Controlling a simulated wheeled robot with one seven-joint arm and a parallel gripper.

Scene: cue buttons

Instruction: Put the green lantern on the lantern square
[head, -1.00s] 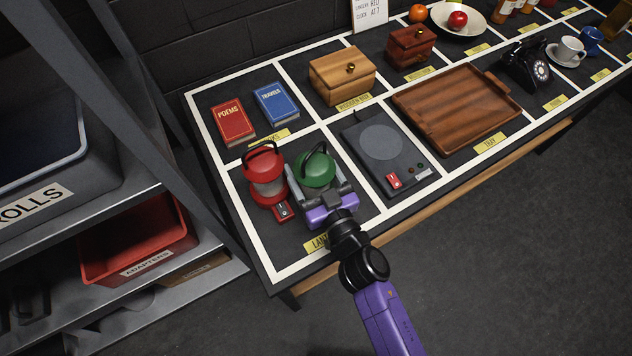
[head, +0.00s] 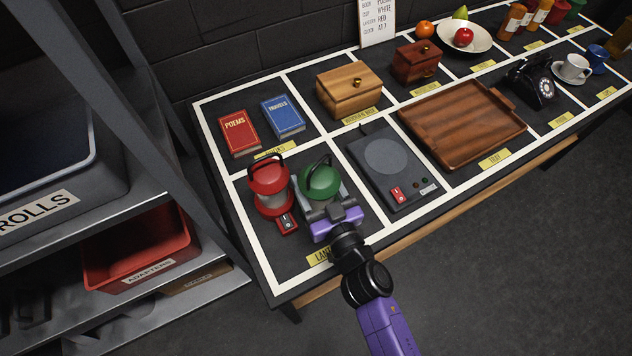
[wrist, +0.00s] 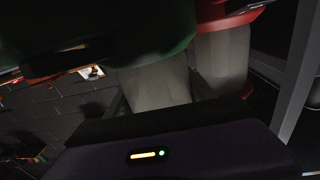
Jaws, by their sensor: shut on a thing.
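The green lantern (head: 320,181) stands upright in the lantern square (head: 283,262), right of the red lantern (head: 269,182). My gripper (head: 325,207) is shut on the green lantern's body from the front. In the wrist view the green lantern's dark green top (wrist: 110,30) and pale body (wrist: 155,85) fill the space ahead of my gripper, with the red lantern (wrist: 222,55) close behind. My gripper hides the lantern's lower part, so I cannot tell whether its base touches the table. The square's yellow label (head: 319,256) is partly covered.
A red switch block (head: 287,223) sits before the red lantern. A hot plate (head: 390,165) lies in the square to the right. Two books (head: 239,133) lie behind the lanterns. A shelf with a red bin (head: 140,245) stands at the left.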

